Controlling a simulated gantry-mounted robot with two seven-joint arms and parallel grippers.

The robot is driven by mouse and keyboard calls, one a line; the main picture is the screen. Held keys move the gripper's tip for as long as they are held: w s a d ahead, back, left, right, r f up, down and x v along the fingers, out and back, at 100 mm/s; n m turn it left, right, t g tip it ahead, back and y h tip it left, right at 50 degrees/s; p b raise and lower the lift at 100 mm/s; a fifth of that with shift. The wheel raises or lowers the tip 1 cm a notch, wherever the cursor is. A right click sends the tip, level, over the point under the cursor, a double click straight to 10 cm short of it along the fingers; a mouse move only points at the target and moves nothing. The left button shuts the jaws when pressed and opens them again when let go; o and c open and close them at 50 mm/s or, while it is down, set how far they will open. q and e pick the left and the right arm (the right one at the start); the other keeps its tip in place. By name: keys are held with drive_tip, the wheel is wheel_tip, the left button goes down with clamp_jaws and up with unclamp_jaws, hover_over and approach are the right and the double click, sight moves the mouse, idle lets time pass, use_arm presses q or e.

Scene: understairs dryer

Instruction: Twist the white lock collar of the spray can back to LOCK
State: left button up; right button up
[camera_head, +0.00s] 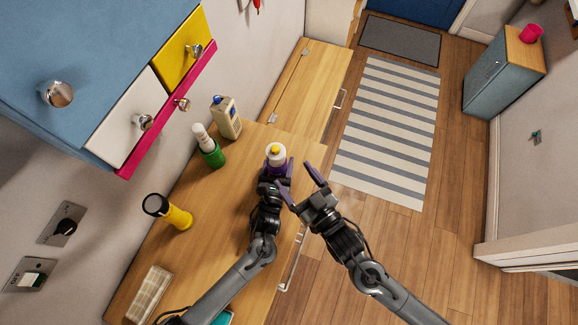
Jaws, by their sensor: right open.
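The spray can (276,163) stands near the wooden counter's right edge, with a white lock collar (276,153) and a yellow nozzle on top. Its lock markings are too small to read. My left gripper (277,172) is at the can's body below the collar, with a purple finger along its right side. It appears shut on the can, and the gripper hides the lower body. My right gripper (300,183) is open and empty, just to the lower right of the can, with its purple fingers apart and clear of the collar.
On the counter (225,205) are a green-and-white bottle (211,152), a beige bottle (226,118), a yellow flashlight (177,215) and a pale box (149,294). Blue, white and yellow drawers (140,110) overhang the left. Open floor lies to the right.

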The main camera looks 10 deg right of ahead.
drive_tip(key=shift+s+d, duration=0.15)
drive_tip(key=shift+s, duration=0.15)
use_arm(q)
drive_tip(key=shift+a, duration=0.1)
